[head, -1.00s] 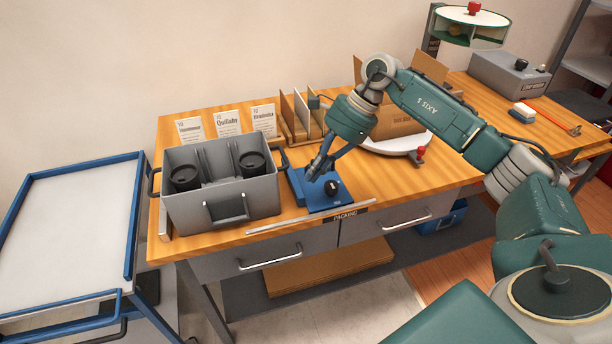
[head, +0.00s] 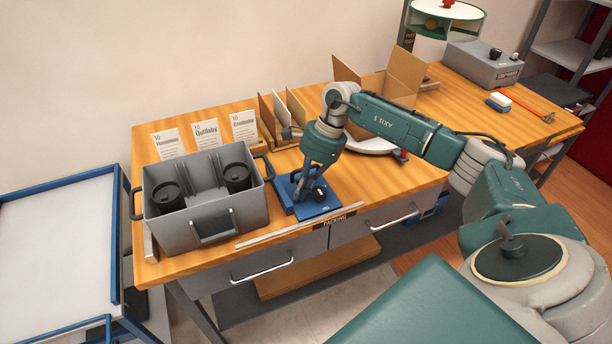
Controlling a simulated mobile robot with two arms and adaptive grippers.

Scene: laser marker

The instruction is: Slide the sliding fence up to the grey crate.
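The grey crate (head: 248,215) stands at the left end of the wooden workbench, with dark lidded cups in it. Just right of it is what I take to be the sliding fence (head: 318,209), a blue plate with a black knob (head: 319,194). A narrow gap seems to separate the plate from the crate. My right gripper (head: 299,194) points down over the plate, its fingers low and just left of the knob. Whether the fingers touch it, and how far apart they are, I cannot make out. My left gripper is out of view.
A metal rail (head: 290,228) runs along the bench's front edge. Behind stand label cards (head: 206,134), upright dividers (head: 268,122) and an open cardboard box (head: 405,73). A blue-framed cart (head: 62,240) is at the left.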

